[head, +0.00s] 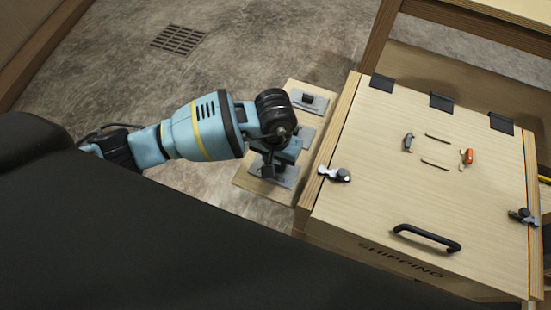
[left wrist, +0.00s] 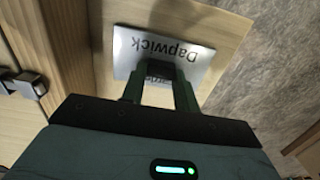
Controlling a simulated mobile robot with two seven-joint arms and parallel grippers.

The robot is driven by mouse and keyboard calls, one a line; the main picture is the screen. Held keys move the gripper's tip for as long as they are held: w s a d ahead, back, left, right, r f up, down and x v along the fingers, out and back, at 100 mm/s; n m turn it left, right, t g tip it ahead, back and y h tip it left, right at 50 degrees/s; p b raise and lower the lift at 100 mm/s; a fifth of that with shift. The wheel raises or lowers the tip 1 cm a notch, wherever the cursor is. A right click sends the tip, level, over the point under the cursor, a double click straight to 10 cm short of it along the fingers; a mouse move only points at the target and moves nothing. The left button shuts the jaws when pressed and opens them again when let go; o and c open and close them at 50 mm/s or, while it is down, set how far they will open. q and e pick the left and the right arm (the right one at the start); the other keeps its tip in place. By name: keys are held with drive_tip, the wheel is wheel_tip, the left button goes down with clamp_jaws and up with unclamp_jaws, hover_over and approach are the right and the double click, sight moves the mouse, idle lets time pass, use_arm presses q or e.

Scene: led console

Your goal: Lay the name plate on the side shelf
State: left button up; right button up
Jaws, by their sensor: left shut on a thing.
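The silver name plate (left wrist: 190,47) reads "Dapwick", upside down in the left wrist view, with a dark knob between my fingers. My left gripper (head: 278,167) is shut on this knob; it also shows in the left wrist view (left wrist: 160,85). The plate shows as a grey piece (head: 289,179) under the gripper in the head view, partly hidden. It is over the near part of the side shelf (head: 250,185), a light wooden board beside the box; I cannot tell whether it touches. My right gripper is not in view.
Two other grey plates, one with a black knob (head: 308,99) and one partly hidden (head: 304,136), lie farther along the shelf. The wooden box (head: 390,200) stands right of it, with a latch (head: 335,174) near the shelf and a black handle (head: 427,238). Concrete floor lies left.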

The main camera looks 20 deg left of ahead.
sight(275, 163)
use_arm(q)
drive_tip(key=shift+f, duration=0.15)
drive_tip(key=o, duration=1)
wheel_tip(275, 163, up, 12)
drive_tip(key=shift+r+p, duration=0.25)
drive_tip(key=shift+p, duration=0.1)
